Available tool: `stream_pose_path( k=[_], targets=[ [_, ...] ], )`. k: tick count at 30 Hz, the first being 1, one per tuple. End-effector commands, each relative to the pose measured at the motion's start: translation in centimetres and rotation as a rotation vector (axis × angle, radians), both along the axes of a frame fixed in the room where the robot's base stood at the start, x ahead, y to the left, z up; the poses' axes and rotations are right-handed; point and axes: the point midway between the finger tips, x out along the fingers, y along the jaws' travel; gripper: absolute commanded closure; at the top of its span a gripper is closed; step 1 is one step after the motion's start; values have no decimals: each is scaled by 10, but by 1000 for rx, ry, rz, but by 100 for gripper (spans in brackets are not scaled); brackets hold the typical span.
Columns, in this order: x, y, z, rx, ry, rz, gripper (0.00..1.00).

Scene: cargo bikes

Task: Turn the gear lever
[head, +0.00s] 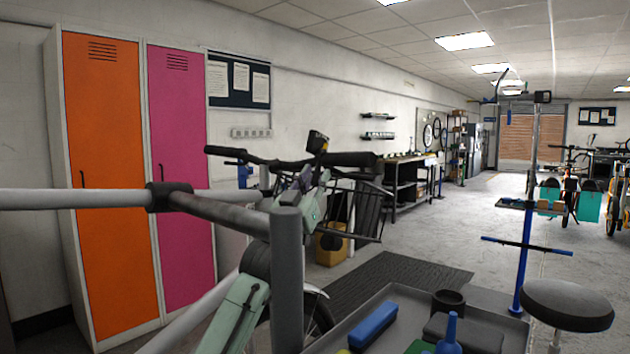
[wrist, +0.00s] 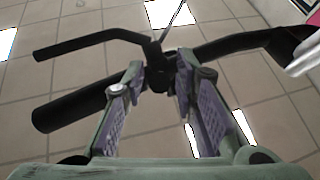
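The bike's black handlebar (head: 350,159) crosses the middle of the head view, with a grip at its left end. My gripper (head: 318,176), pale green and purple, is just below the bar. In the wrist view, which looks up at the ceiling, my gripper (wrist: 160,68) has its two purple-padded fingers apart. A dark clamp-like part (wrist: 158,76) of the handlebar (wrist: 90,45) shows between and beyond them. Contact cannot be made out.
A grey tray (head: 390,310) with a blue block and a bottle is in front at the lower right, by a round black stool (head: 567,303). Orange (head: 105,180) and pink (head: 180,170) lockers stand at the left. Open floor (head: 440,240) lies beyond the dark mat.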

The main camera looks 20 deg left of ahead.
Motion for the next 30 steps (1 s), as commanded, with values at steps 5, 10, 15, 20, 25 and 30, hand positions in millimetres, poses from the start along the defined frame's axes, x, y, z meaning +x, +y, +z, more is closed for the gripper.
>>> stream_pose_path(
  k=[5,10,15,20,25,30],
  targets=[
    [0,0,-1,0,1,0,69],
    [-1,0,-2,-1,1,-1,69],
    [-15,2,-11,-2,1,0,69],
    [-44,6,-28,-4,1,1,69],
    [-75,8,-45,-2,0,1,69],
    [-95,9,-57,0,1,1,69]
  ],
)
